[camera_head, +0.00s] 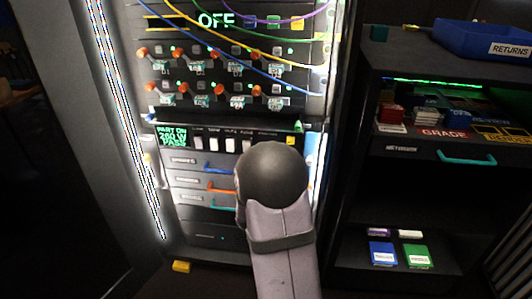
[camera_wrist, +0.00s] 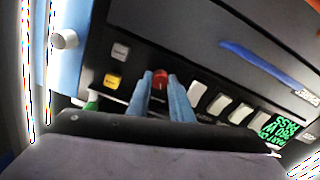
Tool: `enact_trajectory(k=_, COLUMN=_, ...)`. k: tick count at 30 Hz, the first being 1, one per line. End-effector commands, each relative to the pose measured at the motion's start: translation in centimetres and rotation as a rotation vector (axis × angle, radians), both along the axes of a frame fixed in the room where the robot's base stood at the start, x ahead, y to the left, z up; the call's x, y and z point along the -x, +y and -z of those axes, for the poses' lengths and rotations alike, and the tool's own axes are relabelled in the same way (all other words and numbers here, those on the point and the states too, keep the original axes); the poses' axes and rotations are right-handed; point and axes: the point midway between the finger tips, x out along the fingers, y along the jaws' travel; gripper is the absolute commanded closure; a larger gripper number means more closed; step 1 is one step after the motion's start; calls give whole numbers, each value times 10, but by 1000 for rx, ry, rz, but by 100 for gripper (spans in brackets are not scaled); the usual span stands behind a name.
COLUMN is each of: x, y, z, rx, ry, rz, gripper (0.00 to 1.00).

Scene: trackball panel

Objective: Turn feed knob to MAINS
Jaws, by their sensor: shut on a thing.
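A small red knob (camera_wrist: 160,79) sits on the dark control strip in the wrist view, between the tips of my two blue-grey fingers. My gripper (camera_wrist: 160,86) is shut on it. No label on the knob is readable, so I cannot tell whether it is the feed knob or which way it points. In the head view my arm's rounded end hides the gripper and the knob. The dark control strip (camera_head: 219,130) shows there to the left of my arm, with a green-lit sign (camera_head: 172,136) at its left end.
White rocker switches (camera_wrist: 220,106) line the strip beside my fingers. A yellow button (camera_wrist: 112,81) and a grey side knob (camera_wrist: 65,39) are on the other side. Drawers with coloured handles (camera_head: 220,170) lie below. Cables (camera_head: 240,52) hang above; a shelf with a blue tray (camera_head: 455,38) stands right.

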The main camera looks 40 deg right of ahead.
Motion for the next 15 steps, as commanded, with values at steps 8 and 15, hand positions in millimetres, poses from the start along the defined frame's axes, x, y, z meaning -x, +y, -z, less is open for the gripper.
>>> enact_trajectory(k=8, x=0, y=0, z=1, rx=-1, ry=2, rz=1, gripper=62)
enact_trajectory(k=15, x=3, y=3, z=0, rx=-1, ry=1, rz=-1, gripper=62)
